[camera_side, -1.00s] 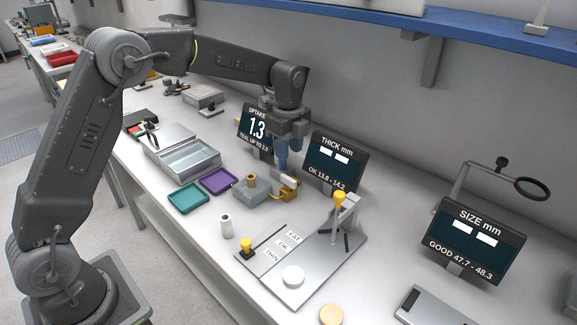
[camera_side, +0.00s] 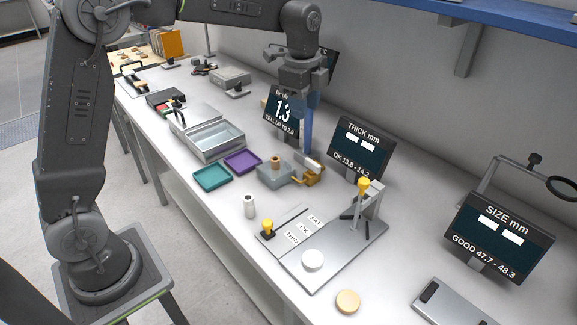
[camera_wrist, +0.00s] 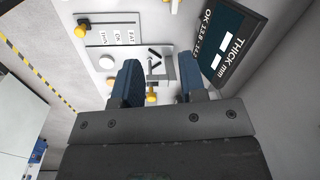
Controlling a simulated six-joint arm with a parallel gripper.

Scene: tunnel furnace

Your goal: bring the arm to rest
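In the side view the gripper hangs pointing down, above and behind the grey block with a brown cylinder (camera_side: 275,162).
The THICK mm screen (camera_side: 360,148) stands right of the gripper and the SIZE mm screen (camera_side: 503,235) farther right. A teal tray (camera_side: 211,178), purple tray (camera_side: 243,161) and metal box (camera_side: 215,142) lie to the left. A blue shelf (camera_side: 500,14) runs along the wall above.

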